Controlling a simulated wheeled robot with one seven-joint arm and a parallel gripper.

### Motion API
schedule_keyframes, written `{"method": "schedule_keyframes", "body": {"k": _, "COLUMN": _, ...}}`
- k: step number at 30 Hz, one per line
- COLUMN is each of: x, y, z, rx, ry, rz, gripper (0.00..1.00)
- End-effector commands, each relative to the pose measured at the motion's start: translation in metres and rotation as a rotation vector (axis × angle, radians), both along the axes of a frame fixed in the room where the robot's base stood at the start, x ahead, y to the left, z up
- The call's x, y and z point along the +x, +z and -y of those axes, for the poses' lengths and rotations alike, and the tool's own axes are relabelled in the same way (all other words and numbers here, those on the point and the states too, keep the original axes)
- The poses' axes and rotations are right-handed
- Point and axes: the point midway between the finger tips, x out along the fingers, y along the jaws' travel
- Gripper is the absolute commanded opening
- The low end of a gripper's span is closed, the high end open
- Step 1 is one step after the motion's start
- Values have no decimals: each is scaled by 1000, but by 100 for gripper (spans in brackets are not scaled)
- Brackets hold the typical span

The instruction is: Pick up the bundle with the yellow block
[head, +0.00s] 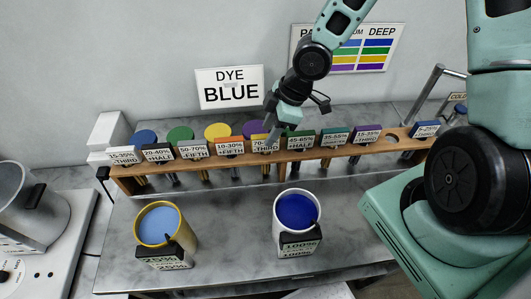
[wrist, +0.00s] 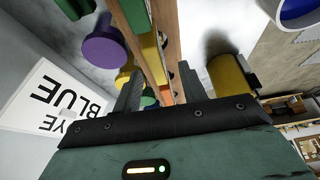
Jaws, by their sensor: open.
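A wooden rack (head: 190,165) runs across the back of the counter, holding several labelled bundles topped with coloured blocks. The yellow block (head: 258,138) sits near the middle, between an orange block (head: 229,139) and a dark green block (head: 301,134); its label reads "70-" and "THIRD", partly hidden by my gripper. My gripper (head: 273,126) is open, just above and beside the yellow block. In the wrist view, the yellow block (wrist: 152,55) shows just beyond my open fingers (wrist: 146,80). I cannot tell whether they touch it.
Purple (head: 251,129), yellow (head: 217,131), green (head: 180,134) and blue (head: 144,137) discs stand behind the rack. Yellow-rimmed (head: 157,208) and white-rimmed (head: 280,222) pots of blue liquid stand in front. A "DYE BLUE" sign (head: 230,87) is on the wall. The counter between the pots is clear.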

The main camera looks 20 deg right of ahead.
Motion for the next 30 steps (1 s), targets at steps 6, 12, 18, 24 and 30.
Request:
{"method": "schedule_keyframes", "body": {"k": 6, "x": 3, "y": -12, "z": -5, "rx": 0, "ry": 4, "rz": -1, "gripper": 42}}
{"method": "schedule_keyframes", "body": {"k": 12, "x": 8, "y": -36, "z": -12, "rx": -1, "ry": 3, "rz": -1, "gripper": 42}}
{"method": "schedule_keyframes", "body": {"k": 18, "x": 10, "y": -48, "z": -17, "rx": -1, "ry": 2, "rz": 0, "gripper": 42}}
{"method": "schedule_keyframes", "body": {"k": 24, "x": 10, "y": -49, "z": -17, "rx": 0, "ry": 1, "rz": 1, "gripper": 42}}
{"method": "schedule_keyframes", "body": {"k": 30, "x": 10, "y": -49, "z": -17, "rx": 0, "ry": 1, "rz": 0, "gripper": 6}}
